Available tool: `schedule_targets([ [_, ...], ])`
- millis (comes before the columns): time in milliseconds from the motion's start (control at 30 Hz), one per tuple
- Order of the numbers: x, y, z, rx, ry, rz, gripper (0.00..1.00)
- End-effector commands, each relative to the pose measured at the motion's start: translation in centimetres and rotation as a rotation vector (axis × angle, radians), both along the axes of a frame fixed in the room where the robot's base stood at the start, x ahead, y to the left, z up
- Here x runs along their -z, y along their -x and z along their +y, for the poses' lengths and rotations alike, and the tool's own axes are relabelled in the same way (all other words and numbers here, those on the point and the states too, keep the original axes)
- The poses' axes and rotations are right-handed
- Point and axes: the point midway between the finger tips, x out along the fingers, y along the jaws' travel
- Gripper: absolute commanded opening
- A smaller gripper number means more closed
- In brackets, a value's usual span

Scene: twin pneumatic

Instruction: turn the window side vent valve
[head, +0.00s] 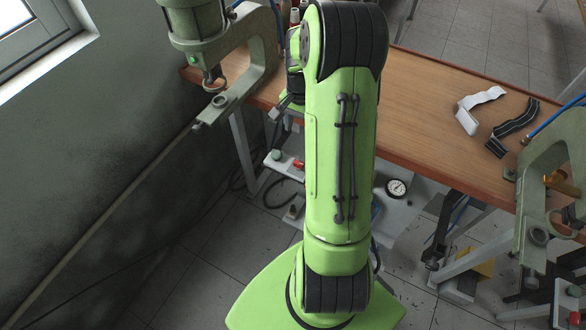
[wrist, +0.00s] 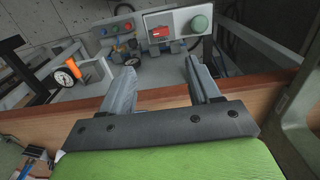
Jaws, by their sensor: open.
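A grey panel (head: 285,163) under the bench on the window side carries a green knob (head: 276,155) and a small red part (head: 299,163). In the wrist view, a green knob (wrist: 199,23) and a red part (wrist: 160,32) sit side by side on a light panel beyond the fingers. I cannot tell for certain which fitting is the vent valve. My gripper (wrist: 162,62) is open and empty, its two grey fingers apart, pointing towards the panel without visible contact.
The wooden bench (head: 440,110) runs close by; its edge (wrist: 165,103) crosses behind my fingers. Presses stand left (head: 262,60) and right (head: 532,205). A gauge (head: 397,187) also shows in the wrist view (wrist: 64,78), beside an orange part (wrist: 77,66). Two strips lie on the bench.

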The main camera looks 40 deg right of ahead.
Motion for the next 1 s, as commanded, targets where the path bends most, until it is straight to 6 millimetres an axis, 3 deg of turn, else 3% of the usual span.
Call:
schedule_targets([
  [167,2.8,0.1,0.0,0.002,-0.003,0.004,0.62],
  [600,13.5,0.1,0.1,-0.001,-0.003,0.003,0.62],
  [767,15.4,0.0,0.1,-0.001,-0.001,0.001,0.62],
  [1000,15.6,0.0,0.1,-0.002,0.000,0.000,0.62],
])
